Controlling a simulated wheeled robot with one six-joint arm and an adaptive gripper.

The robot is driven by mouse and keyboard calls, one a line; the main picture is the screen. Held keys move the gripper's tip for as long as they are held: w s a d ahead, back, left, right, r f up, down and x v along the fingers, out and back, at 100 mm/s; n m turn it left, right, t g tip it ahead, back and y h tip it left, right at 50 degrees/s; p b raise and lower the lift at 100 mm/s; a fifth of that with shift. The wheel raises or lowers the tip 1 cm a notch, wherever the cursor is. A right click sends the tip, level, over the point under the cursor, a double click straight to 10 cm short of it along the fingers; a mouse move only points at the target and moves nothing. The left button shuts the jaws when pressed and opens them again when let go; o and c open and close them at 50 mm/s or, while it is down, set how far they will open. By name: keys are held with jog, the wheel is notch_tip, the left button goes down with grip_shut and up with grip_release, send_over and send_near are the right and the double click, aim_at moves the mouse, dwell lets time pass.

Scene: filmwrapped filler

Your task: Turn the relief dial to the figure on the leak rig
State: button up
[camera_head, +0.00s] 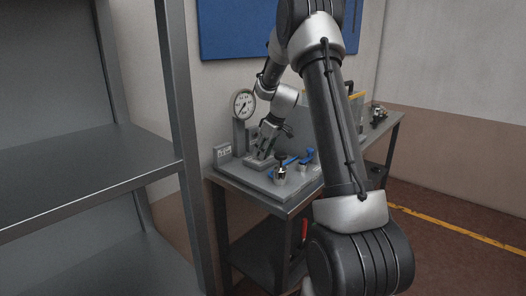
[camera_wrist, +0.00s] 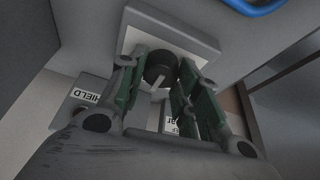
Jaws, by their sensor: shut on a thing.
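My gripper (camera_wrist: 161,88) is shut on a round black dial (camera_wrist: 160,66), seen in the wrist view. The dial has a pale pointer mark and sits in front of a light square plate (camera_wrist: 188,36). The green finger pads are on both sides of the dial. In the head view my gripper (camera_head: 262,153) is low over the grey leak rig (camera_head: 262,184) on the bench, and the dial cannot be made out there. A round white gauge (camera_head: 243,104) stands on a grey post at the rig's back left. The figure to set cannot be read.
A small label plate (camera_head: 223,152) stands at the rig's left. Blue-handled valve parts (camera_head: 302,158) and a small fitting (camera_head: 281,171) stand right of my gripper. A grey metal shelf (camera_head: 90,180) fills the left foreground. A blue board (camera_head: 240,28) hangs behind.

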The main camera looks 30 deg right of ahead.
jog(key=o, duration=1)
jog(key=v, duration=1.2)
